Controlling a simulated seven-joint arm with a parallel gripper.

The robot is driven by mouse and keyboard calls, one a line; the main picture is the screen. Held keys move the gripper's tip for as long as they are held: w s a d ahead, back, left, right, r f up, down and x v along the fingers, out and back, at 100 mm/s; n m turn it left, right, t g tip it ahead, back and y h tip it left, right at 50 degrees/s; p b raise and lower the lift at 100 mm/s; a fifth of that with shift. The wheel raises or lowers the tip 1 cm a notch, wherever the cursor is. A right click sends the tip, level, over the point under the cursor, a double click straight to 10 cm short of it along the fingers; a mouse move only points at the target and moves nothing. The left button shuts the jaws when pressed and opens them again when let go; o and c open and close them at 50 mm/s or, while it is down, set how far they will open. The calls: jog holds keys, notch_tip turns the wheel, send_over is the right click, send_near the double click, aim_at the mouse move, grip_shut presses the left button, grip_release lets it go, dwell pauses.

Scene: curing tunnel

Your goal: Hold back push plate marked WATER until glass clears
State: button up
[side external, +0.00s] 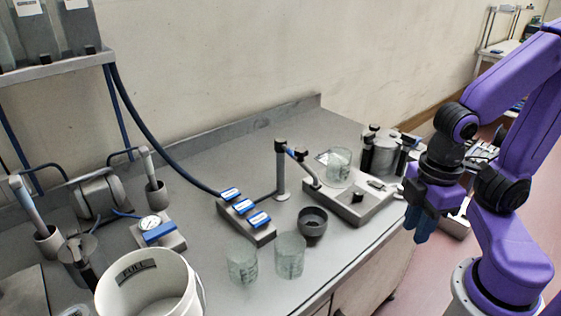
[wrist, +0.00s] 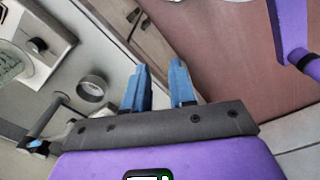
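I cannot read WATER on any part, so I cannot tell which is the push plate. A clear glass (side external: 339,163) stands on a grey unit (side external: 354,212) at the counter's right, beside a post with a spout arm (side external: 281,168). The glass (wrist: 10,64) and unit (wrist: 55,38) show at the left of the wrist view. Two more glasses stand at the front, one left (side external: 242,264) and one right (side external: 290,256). My gripper (side external: 421,232) points down beyond the counter's right edge, apart from everything. Its blue fingers (wrist: 160,82) are spread with nothing between them.
A dark round cup (side external: 312,222) sits before the unit. A block with several blue labels (side external: 246,217) is left of it. A white bucket (side external: 150,292) stands front left. Metal canisters (side external: 380,152) crowd the back right. The floor side is clear.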

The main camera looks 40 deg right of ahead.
jog(key=w+a+m, duration=0.1)
jog(key=w+a, duration=0.1)
jog(key=w, duration=0.1)
jog(key=w+a+r+m, duration=0.1)
jog(key=w+a, duration=0.1)
jog(key=w, duration=0.1)
jog(key=w+a+r+m, duration=0.1)
jog(key=w+a, duration=0.1)
jog(key=w, duration=0.2)
jog(key=shift+a+t, duration=0.3)
grip_shut()
jog(key=w+a+m+t, duration=0.1)
jog(key=w+m, duration=0.3)
jog(key=w, duration=1.2)
jog(key=w+a+m+t, duration=0.1)
jog(key=w+a+m, duration=0.3)
jog(key=w, duration=1.2)
jog(key=shift+m+t, duration=0.3)
jog(key=shift+m, duration=0.5)
jog(key=shift+r, duration=0.1)
